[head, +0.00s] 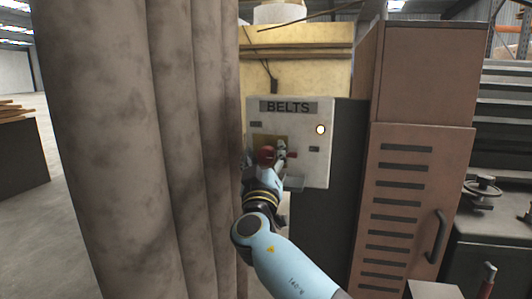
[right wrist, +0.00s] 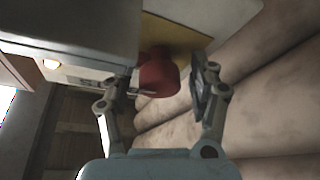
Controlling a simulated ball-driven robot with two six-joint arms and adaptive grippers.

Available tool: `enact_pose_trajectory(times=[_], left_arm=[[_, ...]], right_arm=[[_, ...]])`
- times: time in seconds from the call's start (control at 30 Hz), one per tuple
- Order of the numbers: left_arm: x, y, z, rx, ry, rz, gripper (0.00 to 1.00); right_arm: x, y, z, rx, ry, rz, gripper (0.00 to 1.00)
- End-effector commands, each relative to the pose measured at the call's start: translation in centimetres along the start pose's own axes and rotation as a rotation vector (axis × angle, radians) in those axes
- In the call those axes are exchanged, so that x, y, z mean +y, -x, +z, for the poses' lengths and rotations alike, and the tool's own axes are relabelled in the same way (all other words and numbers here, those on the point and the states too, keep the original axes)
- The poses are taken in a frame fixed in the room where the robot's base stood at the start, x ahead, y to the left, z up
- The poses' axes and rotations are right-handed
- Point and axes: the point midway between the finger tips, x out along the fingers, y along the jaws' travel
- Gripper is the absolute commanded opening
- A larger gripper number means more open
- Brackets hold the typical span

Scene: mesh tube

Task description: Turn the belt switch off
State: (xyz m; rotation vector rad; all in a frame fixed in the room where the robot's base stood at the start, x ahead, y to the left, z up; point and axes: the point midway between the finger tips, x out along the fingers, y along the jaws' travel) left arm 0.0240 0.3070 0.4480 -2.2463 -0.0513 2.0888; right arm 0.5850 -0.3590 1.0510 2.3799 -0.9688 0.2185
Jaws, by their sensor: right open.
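The belt switch is on a pale panel (head: 312,165) marked "BELTS". Its red knob (head: 265,155) stands out in front of a yellow plate, and another bit of red shows just to its right. My right gripper (head: 279,153) is at the switch and partly hides it. In the right wrist view, the open fingers of my right gripper (right wrist: 166,82) are on either side of the red knob (right wrist: 158,75). I cannot tell whether either finger touches it. A round lamp (head: 320,129) on the panel glows pale. My left gripper is not in view.
Thick stained columns or hanging folds (head: 130,130) stand close on the left, beside the panel. A brown louvred cabinet (head: 415,150) stands on the right. Further right is a grey machine with a handwheel (head: 483,186). Open floor shows at far left.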

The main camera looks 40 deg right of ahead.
Motion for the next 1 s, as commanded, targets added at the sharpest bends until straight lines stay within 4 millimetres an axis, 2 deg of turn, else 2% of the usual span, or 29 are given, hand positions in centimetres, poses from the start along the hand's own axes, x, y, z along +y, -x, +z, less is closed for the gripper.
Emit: enact_pose_trajectory(times=[0.07, 0.4, 0.5, 0.77, 1.0], left_arm=[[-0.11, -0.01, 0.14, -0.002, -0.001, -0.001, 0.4], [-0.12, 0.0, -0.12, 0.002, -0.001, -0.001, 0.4], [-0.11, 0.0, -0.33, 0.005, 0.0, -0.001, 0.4], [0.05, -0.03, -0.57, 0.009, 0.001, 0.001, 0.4], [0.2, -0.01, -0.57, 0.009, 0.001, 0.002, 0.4]], right_arm=[[-0.01, 0.0, 0.01, 0.0, 0.0, 0.0, 0.58], [0.0, -0.01, -0.01, 0.0, 0.0, 0.0, 0.14], [0.0, -0.01, -0.01, 0.0, 0.0, 0.0, 0.03], [0.02, 0.01, 0.0, 0.001, 0.029, -0.012, 0.03], [0.02, 0.01, -0.02, 0.002, 0.148, -0.063, 0.03]])
